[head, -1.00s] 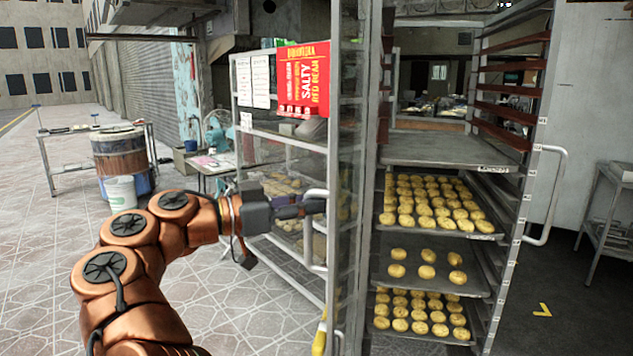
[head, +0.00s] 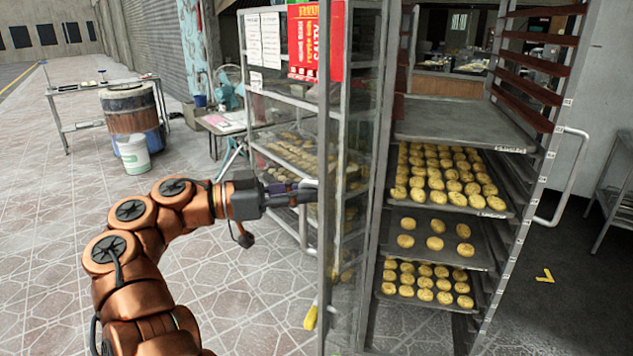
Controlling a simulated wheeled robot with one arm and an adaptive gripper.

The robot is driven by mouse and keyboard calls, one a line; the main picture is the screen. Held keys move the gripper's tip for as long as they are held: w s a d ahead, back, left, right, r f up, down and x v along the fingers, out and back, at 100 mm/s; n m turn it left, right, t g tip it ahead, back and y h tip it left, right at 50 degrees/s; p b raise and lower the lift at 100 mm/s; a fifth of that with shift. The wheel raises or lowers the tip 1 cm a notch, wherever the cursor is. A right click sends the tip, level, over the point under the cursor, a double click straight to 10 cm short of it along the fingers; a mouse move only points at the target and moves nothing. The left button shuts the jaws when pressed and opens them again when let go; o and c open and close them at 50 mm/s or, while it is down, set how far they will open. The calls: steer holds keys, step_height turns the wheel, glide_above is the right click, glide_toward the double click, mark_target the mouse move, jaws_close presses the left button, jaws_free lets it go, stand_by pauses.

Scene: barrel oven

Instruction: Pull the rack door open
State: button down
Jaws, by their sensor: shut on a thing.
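The rack door (head: 325,110) is a tall metal-framed panel with clear panes, seen nearly edge-on at the middle. It stands swung out from the rack (head: 545,190), whose front is open. A metal bar handle (head: 302,230) is on the door's left side. My gripper (head: 302,192) is shut on the upper part of this handle. The fingertips are small and partly hidden by the handle and door edge. Trays of round golden buns (head: 447,180) sit inside the rack.
A second shelf rack with buns (head: 300,155) stands behind the door. A table (head: 75,88), a barrel (head: 130,105) and a white bucket (head: 133,152) are at the left. A metal side table (head: 620,165) is at the right. The tiled floor at the left front is clear.

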steer(key=shift+w+a+f, duration=0.15)
steer(key=shift+a+f, duration=0.35)
steer(key=shift+f, duration=0.15)
steer(key=c, duration=1.1)
jaws_free()
steer(key=shift+w, duration=0.1)
steer(key=shift+c, duration=0.2)
steer(key=shift+r, duration=0.25)
